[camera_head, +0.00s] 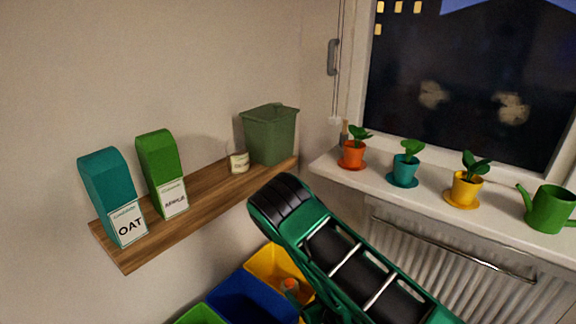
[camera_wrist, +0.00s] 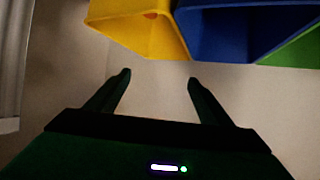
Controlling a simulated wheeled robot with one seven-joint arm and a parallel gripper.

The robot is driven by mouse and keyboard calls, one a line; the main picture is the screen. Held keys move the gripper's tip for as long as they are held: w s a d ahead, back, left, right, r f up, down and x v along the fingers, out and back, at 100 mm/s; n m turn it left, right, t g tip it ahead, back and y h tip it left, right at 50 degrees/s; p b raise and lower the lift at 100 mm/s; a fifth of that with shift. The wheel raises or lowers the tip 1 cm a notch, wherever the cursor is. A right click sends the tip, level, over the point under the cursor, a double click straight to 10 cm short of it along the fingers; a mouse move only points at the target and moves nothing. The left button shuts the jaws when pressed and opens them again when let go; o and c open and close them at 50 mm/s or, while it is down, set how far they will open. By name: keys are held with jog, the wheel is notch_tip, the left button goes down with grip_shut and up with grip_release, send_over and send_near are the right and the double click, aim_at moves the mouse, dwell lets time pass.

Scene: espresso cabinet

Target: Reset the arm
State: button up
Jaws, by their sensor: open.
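My gripper (camera_wrist: 159,80) shows in the wrist view with its two dark fingers spread apart and nothing between them. Beyond the fingertips is bare, pale floor or wall; I cannot tell which. In the head view my green and black arm reaches up from the lower right, with its rounded joint in front of the shelf's right end. My gripper's fingers are hidden in the head view.
A yellow bin (camera_head: 270,262), a blue bin (camera_head: 238,298) and a green bin (camera_head: 193,317) stand below. A wooden shelf (camera_head: 140,256) holds an OAT carton (camera_head: 106,184), a green carton (camera_head: 158,160) and a green bin (camera_head: 270,135). Potted plants line the windowsill (camera_head: 330,164), above a radiator (camera_head: 400,235).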

jog(key=w+d+r+m+g+h, duration=0.1)
jog(key=w+d+r+m+h, duration=0.1)
jog(key=w+d+r+h, duration=0.3)
jog(key=s+d+r+m+g+h, duration=0.1)
jog(key=s+d+r+m+g, duration=0.15)
jog(key=d+r, duration=0.65)
jog(key=s+d+r+m+g+h, duration=0.15)
jog(key=s+d+r, duration=0.25)
jog(key=d+r, duration=0.5)
jog(key=s+d+r+m+g, duration=0.2)
jog(key=s+d+r, duration=0.2)
jog(key=s+d, duration=0.25)
jog(key=s+d+r+m+g, duration=0.1)
jog(key=s+d+r+g, duration=0.1)
jog(key=s+d+r, duration=0.45)
jog(key=s+a+r+m+g+y, duration=0.1)
jog(key=s+r+m+g, duration=0.1)
jog(key=s, duration=1.6)
jog(key=shift+r+m+g+y, duration=0.3)
jog(key=shift+r+m+y, duration=0.1)
jog(key=shift+r, duration=0.3)
jog(key=shift+s, duration=0.1)
jog(key=shift+w+f, duration=0.25)
jog(key=shift+w, duration=0.4)
